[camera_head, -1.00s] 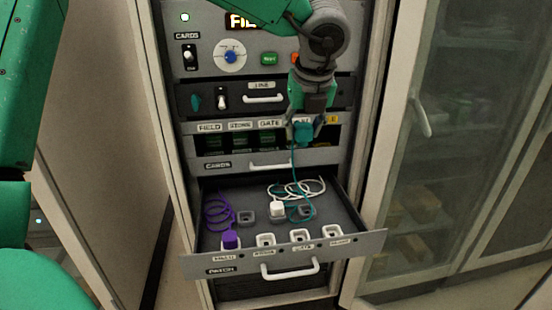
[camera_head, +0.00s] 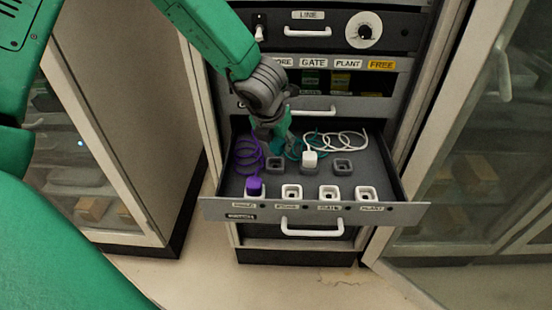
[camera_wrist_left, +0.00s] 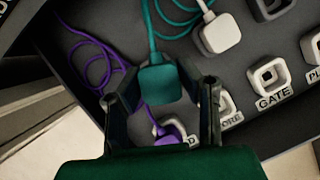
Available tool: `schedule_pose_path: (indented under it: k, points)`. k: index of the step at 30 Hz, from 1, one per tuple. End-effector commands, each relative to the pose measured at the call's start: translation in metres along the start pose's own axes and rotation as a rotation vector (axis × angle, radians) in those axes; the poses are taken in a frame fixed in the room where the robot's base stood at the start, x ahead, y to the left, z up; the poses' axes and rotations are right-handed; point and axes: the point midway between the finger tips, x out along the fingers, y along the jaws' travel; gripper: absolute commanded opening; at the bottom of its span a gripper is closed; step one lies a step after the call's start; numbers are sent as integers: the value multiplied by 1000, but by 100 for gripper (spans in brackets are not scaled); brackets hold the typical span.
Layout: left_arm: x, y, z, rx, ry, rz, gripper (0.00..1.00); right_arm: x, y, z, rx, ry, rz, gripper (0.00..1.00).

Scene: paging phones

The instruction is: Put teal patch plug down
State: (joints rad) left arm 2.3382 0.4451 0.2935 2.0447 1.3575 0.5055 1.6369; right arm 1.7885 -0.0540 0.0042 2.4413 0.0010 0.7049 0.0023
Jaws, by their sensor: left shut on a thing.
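My left gripper (camera_head: 268,138) is low over the back left of the open patch drawer (camera_head: 225,211). In the left wrist view, the gripper (camera_wrist_left: 158,92) is shut on the teal patch plug (camera_wrist_left: 160,84), a rounded block with its teal cable running up from it. In the head view the plug is mostly hidden by the gripper; the teal cable (camera_head: 294,150) shows beside it. A grey holder (camera_head: 275,163) is just below the gripper. I cannot tell whether the plug touches anything. My right gripper is not in view.
A purple plug (camera_head: 254,187) sits in the leftmost front socket. A white plug (camera_head: 310,160) stands in the middle grey holder. Another grey holder (camera_head: 343,167) is empty. Three white sockets, STORE (camera_head: 292,192), GATE (camera_head: 329,193) and PLANT (camera_head: 367,195), are empty.

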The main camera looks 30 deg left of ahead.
Motion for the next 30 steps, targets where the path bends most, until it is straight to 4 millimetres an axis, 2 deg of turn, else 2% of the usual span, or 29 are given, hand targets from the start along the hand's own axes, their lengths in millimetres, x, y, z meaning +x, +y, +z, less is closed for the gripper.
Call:
schedule_pose_path:
  k: [9, 22, 23, 24, 25, 30]
  points:
    - [37, 3, -15, -4, 1, -1, 2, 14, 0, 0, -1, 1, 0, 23]
    - [42, 0, -17, -4, -2, 2, 2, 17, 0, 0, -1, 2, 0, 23]
    - [43, 0, -17, -4, -2, 2, 34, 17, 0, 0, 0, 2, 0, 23]
    - [42, 1, -17, -4, -1, 1, 48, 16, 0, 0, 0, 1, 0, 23]
    - [42, 2, -17, -4, -1, 1, 52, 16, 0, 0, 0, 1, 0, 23]
    - [42, 2, -16, -5, -1, 0, 52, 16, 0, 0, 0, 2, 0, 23]
